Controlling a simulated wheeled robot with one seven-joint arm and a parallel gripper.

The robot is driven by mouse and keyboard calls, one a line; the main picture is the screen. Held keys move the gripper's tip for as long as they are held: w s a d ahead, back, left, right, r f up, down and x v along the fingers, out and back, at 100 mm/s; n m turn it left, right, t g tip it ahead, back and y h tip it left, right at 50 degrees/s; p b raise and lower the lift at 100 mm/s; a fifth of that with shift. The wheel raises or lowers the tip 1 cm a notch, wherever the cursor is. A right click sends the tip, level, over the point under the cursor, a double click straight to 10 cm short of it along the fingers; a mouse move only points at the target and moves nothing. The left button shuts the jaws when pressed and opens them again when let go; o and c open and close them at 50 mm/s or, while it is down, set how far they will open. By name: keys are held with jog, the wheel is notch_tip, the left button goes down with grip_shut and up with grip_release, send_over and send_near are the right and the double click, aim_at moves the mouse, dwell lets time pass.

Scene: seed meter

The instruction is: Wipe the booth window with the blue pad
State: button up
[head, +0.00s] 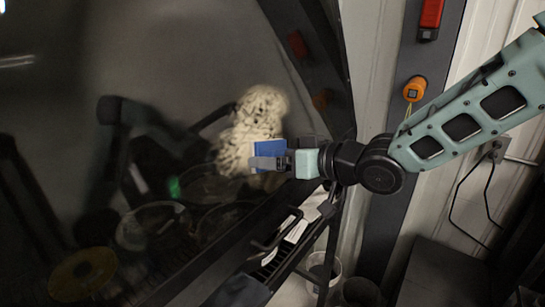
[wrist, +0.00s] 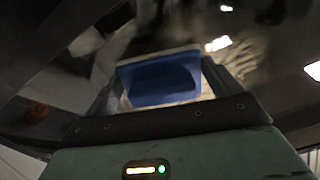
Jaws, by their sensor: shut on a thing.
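The booth window (head: 170,70) is a large dark, tilted glass pane filling the left of the head view. A pale, speckled smear (head: 257,115) marks it just above and left of my gripper. My gripper (head: 268,162) is shut on the blue pad (head: 268,149) near the window's lower right part. In the wrist view the blue pad (wrist: 158,80) sits between the fingers, with a pale layer along its far edge. I cannot tell whether the pad touches the glass. The gripper covers part of the pad.
A dark frame post (head: 325,75) borders the window on the right. A black handle (head: 277,232) and ledge run below it. An orange knob (head: 414,89) and a red device (head: 430,18) are on a grey post near my arm. A pale bucket (head: 322,268) stands low.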

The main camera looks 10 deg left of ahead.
aim_at(282, 140)
jog(key=shift+w+d+p, duration=0.7)
jog(key=shift+w+p, duration=0.25)
jog(key=shift+w, duration=0.8)
jog(key=shift+w+d+p, duration=0.65)
jog(key=shift+w+p, duration=0.25)
jog(key=shift+w, duration=0.8)
jog(key=shift+w+d+p, duration=0.7)
jog(key=shift+w+p, duration=0.25)
jog(key=shift+w, duration=0.8)
jog(key=shift+w+a+r, duration=0.1)
jog(key=shift+a+r, duration=0.05)
jog(key=shift+r, duration=0.5)
jog(key=shift+w+a+r, duration=0.1)
jog(key=shift+a+r, duration=0.05)
jog(key=shift+r, duration=0.45)
jog(key=shift+s+a+b, duration=0.45)
jog(key=shift+s+b, duration=0.35)
jog(key=shift+s, duration=0.35)
jog(key=shift+s+a+b, duration=0.5)
jog(key=shift+s+b, duration=0.3)
jog(key=shift+s, duration=0.4)
jog(key=shift+s+a+b, duration=0.45)
jog(key=shift+s+b, duration=0.35)
jog(key=shift+s, duration=0.35)
